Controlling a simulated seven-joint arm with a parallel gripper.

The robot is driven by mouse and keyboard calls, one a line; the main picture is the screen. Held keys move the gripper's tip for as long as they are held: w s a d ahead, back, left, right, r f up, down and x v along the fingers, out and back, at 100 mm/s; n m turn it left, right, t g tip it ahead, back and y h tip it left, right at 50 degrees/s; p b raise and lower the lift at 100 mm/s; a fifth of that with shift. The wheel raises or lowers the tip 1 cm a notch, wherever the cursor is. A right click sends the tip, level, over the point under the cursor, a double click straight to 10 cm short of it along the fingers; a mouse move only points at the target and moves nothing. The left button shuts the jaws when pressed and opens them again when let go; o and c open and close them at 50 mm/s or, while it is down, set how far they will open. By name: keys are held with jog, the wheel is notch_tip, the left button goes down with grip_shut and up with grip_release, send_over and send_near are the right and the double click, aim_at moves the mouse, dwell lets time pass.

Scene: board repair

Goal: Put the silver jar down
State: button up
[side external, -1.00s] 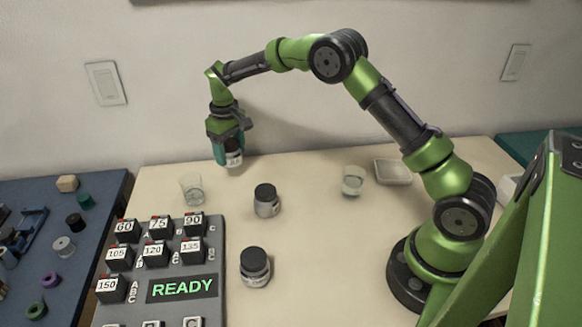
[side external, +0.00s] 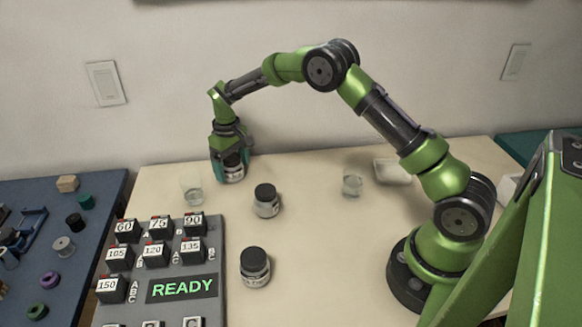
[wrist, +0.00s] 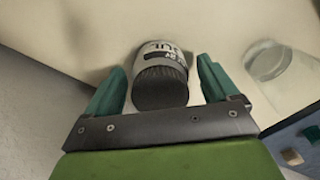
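The silver jar (side external: 234,174), with a black lid and a white label, is at the far left part of the table. It appears to stand upright on the tabletop. In the wrist view the jar (wrist: 163,52) sits between the two teal fingers of my gripper (wrist: 160,85). A gap shows on each side of its black ribbed lid, so the fingers are open around it. In the side view my gripper (side external: 231,160) points down over the jar, and its fingers hide part of it.
A clear glass (side external: 192,190) stands close by on the left; it shows in the wrist view (wrist: 268,62). Two similar jars (side external: 266,201) (side external: 255,268) stand nearer. A beaker (side external: 352,186) and a white tray (side external: 392,171) are to the right. A keypad panel (side external: 207,256) reads READY.

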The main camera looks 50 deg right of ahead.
aim_at(231, 157)
notch_tip(231, 157, up, 12)
jog(key=shift+f, duration=0.1)
jog(key=s+a+r+m+t+y, duration=0.15)
jog(key=s+r+t, duration=0.25)
jog(key=s+r, duration=1.05)
jog(key=s+a+f+m+t, duration=0.1)
jog(key=s, duration=0.7)
jog(key=s+a+f+m+t, duration=0.1)
jog(key=s+f+t, duration=0.1)
jog(key=s, duration=0.6)
jog(key=shift+s+a+f, duration=0.15)
jog(key=shift+a+f, duration=0.05)
jog(key=shift+a, duration=0.05)
jog(key=shift+o, duration=0.4)
jog(key=shift+m+y, duration=0.25)
